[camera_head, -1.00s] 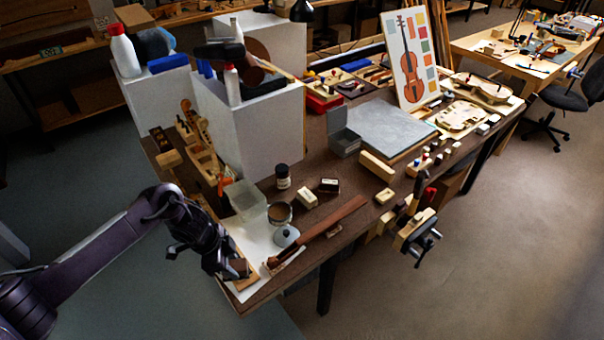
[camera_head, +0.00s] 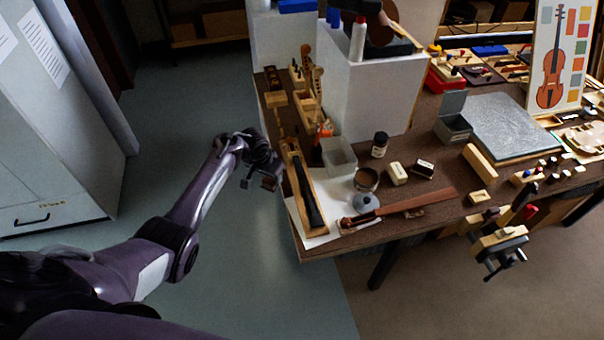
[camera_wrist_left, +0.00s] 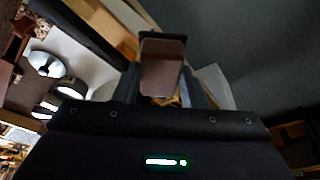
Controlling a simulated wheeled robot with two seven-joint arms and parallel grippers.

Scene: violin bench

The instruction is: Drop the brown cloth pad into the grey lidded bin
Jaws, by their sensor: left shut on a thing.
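My left gripper (camera_head: 262,178) is shut on the brown cloth pad (camera_head: 269,183), just left of the bench's left edge. In the left wrist view the pad (camera_wrist_left: 162,68) shows as a flat brown block between the fingers. The grey lidded bin (camera_head: 453,128) stands on the bench to the right, beside the grey slab, with its lid up. The gripper is well apart from the bin. The bin's floor is hidden. My right gripper is not in view.
A long wooden case (camera_head: 302,190) lies near the bench's left edge. A clear tub (camera_head: 339,156), a tin (camera_head: 366,180), a dark jar (camera_head: 380,144) and a brown fingerboard (camera_head: 415,204) stand or lie between gripper and bin. White blocks (camera_head: 375,85) rise behind.

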